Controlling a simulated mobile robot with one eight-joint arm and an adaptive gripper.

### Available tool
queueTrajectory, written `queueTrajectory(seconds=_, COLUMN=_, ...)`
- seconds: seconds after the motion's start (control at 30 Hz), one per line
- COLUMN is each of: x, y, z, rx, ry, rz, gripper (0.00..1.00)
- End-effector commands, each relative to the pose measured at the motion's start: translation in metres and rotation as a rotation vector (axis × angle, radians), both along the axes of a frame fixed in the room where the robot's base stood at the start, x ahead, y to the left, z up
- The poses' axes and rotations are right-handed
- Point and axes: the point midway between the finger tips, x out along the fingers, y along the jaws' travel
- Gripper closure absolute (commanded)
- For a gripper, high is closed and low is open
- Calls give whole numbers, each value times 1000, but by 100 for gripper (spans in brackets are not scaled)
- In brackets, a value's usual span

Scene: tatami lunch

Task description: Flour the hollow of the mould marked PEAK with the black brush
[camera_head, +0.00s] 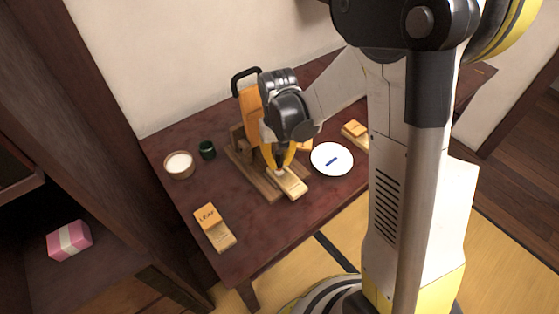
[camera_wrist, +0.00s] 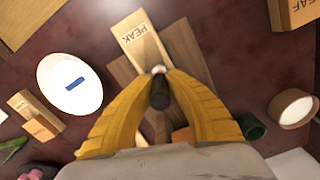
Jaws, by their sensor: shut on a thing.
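The mould marked PEAK (camera_wrist: 135,36) is a pale wooden block with its label at the far end in the wrist view. In the head view the mould (camera_head: 293,186) lies at the front end of a wooden stand. My gripper (camera_wrist: 160,92) is shut on the black brush (camera_wrist: 160,97), whose handle sits between the yellow fingers. The brush's white tip (camera_wrist: 158,70) overlaps the near end of the mould in the wrist view; whether it touches is unclear. The mould's hollow is hidden or too small to make out. My gripper (camera_head: 279,166) points down over the mould in the head view.
A bowl of white powder (camera_head: 179,162) and a dark green cup (camera_head: 207,150) stand left. The LEAF mould (camera_head: 213,227) lies front left. A white plate (camera_head: 320,166) with a blue piece and another mould (camera_head: 355,131) are right. The wooden stand (camera_head: 243,165) is close to my arm.

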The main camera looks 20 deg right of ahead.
Motion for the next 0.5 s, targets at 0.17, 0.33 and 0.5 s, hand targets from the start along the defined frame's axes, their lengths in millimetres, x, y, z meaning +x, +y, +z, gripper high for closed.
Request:
queueTrajectory(seconds=0.17, x=3, y=-2, z=-1, rx=0, ry=0, rz=-1, gripper=100)
queueTrajectory(seconds=0.33, x=2, y=-3, z=0, rx=0, ry=0, rz=-1, gripper=100)
queueTrajectory(seconds=0.5, x=-3, y=-4, z=0, rx=0, ry=0, rz=-1, gripper=100)
